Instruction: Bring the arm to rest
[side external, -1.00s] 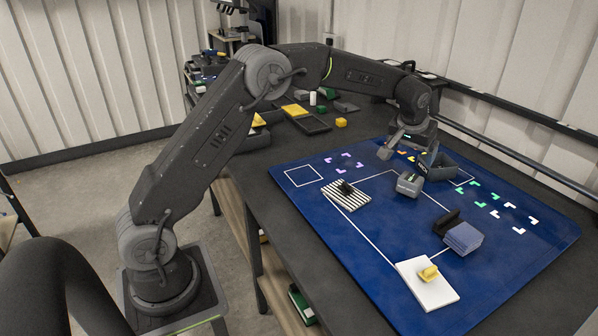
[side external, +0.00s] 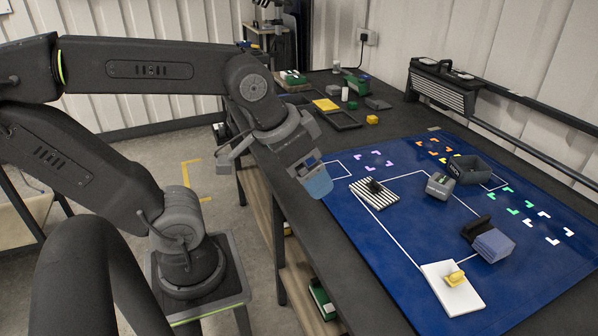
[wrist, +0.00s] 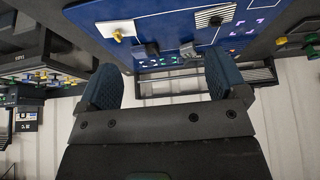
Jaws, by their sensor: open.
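My gripper (side external: 312,172) is in the air by the table's near left edge in the side external view, pulled back over the floor beside the blue mat (side external: 400,255). Its blue-tipped fingers point down and to the right there. In the wrist view my gripper (wrist: 165,85) shows two dark blue fingers spread wide apart with nothing between them. It is open and touches nothing. My arm is folded back toward its base.
The blue mat carries a striped block (side external: 372,198), a grey box (side external: 439,186), a dark bin (side external: 478,172), a blue-grey block (side external: 494,245) and a white plate (side external: 447,298) with a yellow piece (side external: 454,279). A dark tray (side external: 340,121) lies further back. The floor beside the table is open.

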